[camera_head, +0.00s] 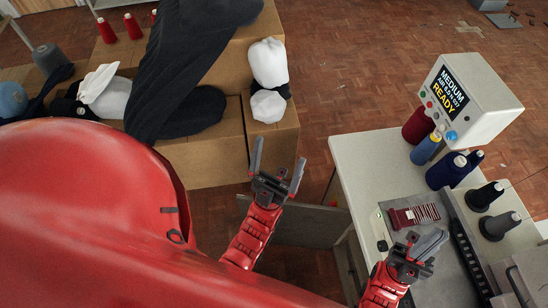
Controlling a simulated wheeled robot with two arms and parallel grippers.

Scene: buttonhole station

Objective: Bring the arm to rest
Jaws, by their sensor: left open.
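My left gripper (277,168) is open and empty. Its two grey fingers are spread and point up the picture, in front of the cardboard boxes and left of the white work table (352,155). My red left forearm runs down from it. My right gripper (427,243) is over the work table at the lower right, just below a dark red piece with a striped patch (414,216). Its fingers are seen nearly edge-on, so the gap between them is unclear.
A white control box (468,98) reads "MEDIUM" and "READY". Thread spools, including a navy one (446,170) and a black cone (484,196), stand on the table. Open brick floor (350,60) lies between.

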